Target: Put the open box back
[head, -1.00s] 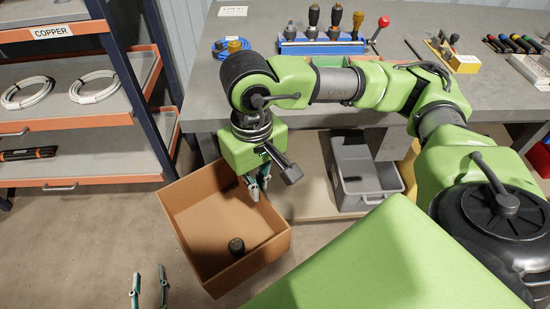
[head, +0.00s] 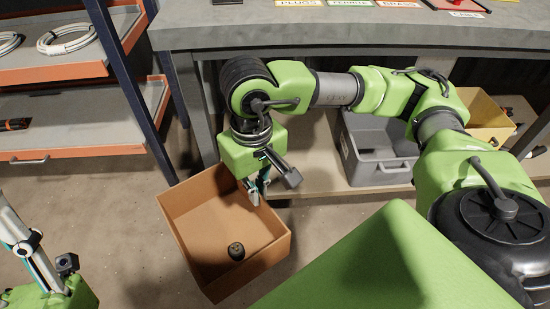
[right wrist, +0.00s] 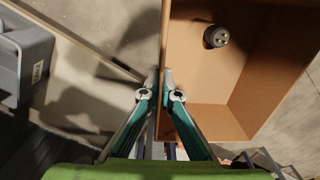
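The open cardboard box (head: 228,275) hangs in front of the workbench, slightly tilted. My right gripper (head: 258,190) is shut on its upper wall. In the right wrist view the fingertips (right wrist: 160,78) lie on either side of the wall of the box (right wrist: 222,122). One dark round plug (head: 236,251) lies inside the box, and its pins show in the right wrist view (right wrist: 215,37). My left gripper (head: 32,245) is at the lower left, apart from the box, and its fingertips are out of the picture.
The grey workbench (head: 240,30) stands behind. On its low shelf (head: 310,183) are a grey bin (head: 385,175) and a yellow bin (head: 487,128). A rack (head: 75,148) with white cable coils is at the left. Floor is clear left of the box.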

